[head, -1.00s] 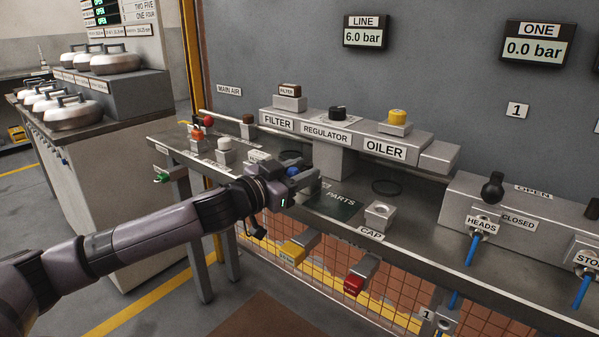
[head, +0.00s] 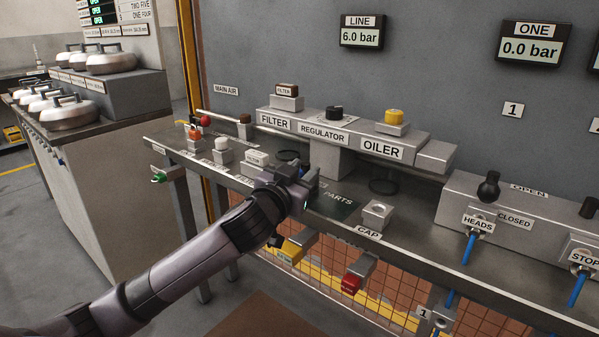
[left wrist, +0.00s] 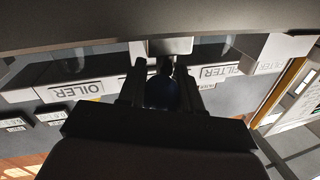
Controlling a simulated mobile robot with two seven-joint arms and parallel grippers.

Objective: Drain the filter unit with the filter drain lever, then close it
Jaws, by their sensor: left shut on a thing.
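The grey filter unit (head: 275,120) is at the left end of the bar marked FILTER, REGULATOR and OILER. My left gripper (head: 302,172) is low in front of the bar, over the bench and right of a small white-labelled block. In the left wrist view, its two dark fingers (left wrist: 162,88) are shut on a dark blue piece (left wrist: 162,93). A light grey block (left wrist: 170,46) shows just beyond them. I cannot tell for sure that the blue piece is the filter drain lever, nor its position, as my gripper hides it in the head view. My right gripper is out of view.
The CAP block (head: 376,213) stands right of my gripper, beside the dark PARTS mat (head: 333,205). Yellow (head: 292,250) and red (head: 352,283) handles stick out below the bench edge. The LINE display (head: 361,32) reads 6.0 bar. The HEADS valve block (head: 450,205) is further right.

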